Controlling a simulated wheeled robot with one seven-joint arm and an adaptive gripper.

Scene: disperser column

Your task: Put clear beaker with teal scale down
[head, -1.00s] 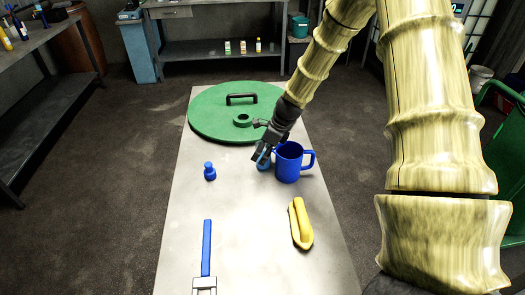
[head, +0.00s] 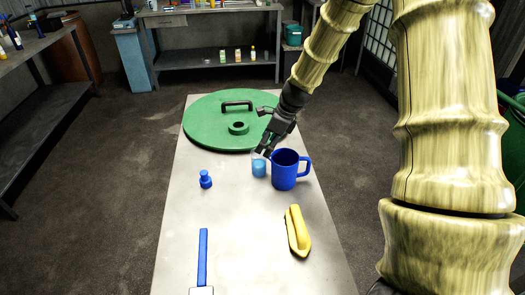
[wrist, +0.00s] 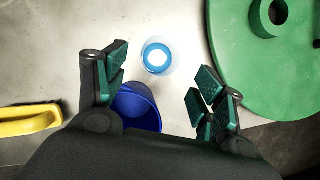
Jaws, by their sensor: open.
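The clear beaker (head: 259,168) shows blue-teal in its lower part and stands upright on the table, just left of the blue mug. In the wrist view the beaker (wrist: 156,57) is seen from above, between and beyond my fingertips, with clear space to both fingers. My gripper (head: 265,148) is open and empty, just above the beaker; its spread fingers also show in the wrist view (wrist: 160,88). The beaker's scale marks are too small to make out.
The blue mug (head: 285,174) stands close to the beaker's right. A green round lid (head: 210,125) with a black handle lies behind. The table (head: 235,220) is clear centrally.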

